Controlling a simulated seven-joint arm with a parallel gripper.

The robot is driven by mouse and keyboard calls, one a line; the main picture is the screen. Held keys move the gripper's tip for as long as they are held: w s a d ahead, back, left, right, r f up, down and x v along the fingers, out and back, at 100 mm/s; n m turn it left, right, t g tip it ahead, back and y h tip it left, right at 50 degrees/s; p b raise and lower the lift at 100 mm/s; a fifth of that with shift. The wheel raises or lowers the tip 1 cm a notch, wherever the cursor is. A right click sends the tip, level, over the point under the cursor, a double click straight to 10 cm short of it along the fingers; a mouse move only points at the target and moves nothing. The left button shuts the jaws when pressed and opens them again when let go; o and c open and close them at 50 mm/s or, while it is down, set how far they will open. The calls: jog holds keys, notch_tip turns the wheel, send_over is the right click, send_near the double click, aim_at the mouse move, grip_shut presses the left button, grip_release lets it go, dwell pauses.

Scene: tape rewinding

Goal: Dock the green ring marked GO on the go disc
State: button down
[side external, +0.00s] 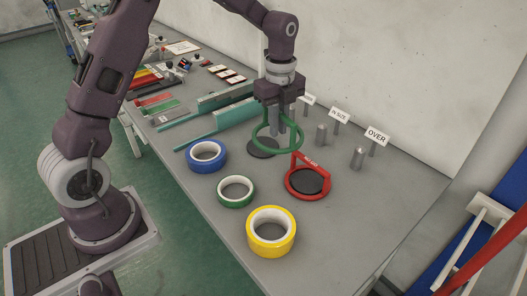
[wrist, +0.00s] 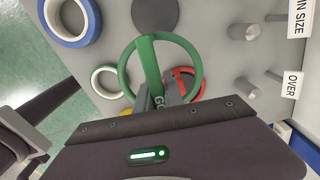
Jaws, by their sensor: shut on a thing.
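My gripper (side external: 278,128) is shut on the green ring (side external: 256,145) by its bar and holds it above the table, pointing down. In the wrist view, the disc (wrist: 155,14) shows beyond the ring's far edge, so the two are not lined up there. Which disc is labelled go cannot be read.
A red NO-GO ring (side external: 290,191) lies around another dark disc (side external: 309,182). Blue (side external: 207,157), green-and-white (side external: 236,191) and yellow (side external: 271,233) tape rolls stand nearby. Metal posts with signs, including OVER (side external: 376,136), line the wall side.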

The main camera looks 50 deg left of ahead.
jog(key=w+a+n, duration=0.2)
jog(key=w+a, duration=0.1)
jog(key=a, duration=0.6)
jog(key=f, duration=0.9)
jog(key=shift+s+a+f, duration=0.2)
jog(key=shift+f, duration=0.15)
jog(key=shift+f, duration=0.55)
jog(key=c, duration=1.5)
grip_release()
jog(key=shift+o, duration=0.2)
